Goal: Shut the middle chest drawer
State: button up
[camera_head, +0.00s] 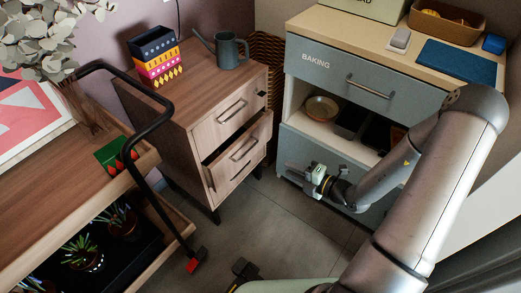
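The wooden chest (192,134) stands left of centre on dark legs. Its upper drawer (231,113) looks shut. The drawer below it (236,170) is pulled out, with a dark gap above its front and a bar handle (243,149) on it.
The blue-grey cabinet (338,77) marked BAKING stands behind my arm, with an open shelf holding a bowl (321,109). A wooden cart (60,182) with a black handle (158,122) stands at left. Patterned boxes (157,65) and a watering can (228,50) sit on the chest. Grey floor (277,221) is free between.

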jog(key=b+x, duration=0.4)
jog(key=x, duration=1.3)
jog(key=shift+a, duration=0.1)
grip_shut()
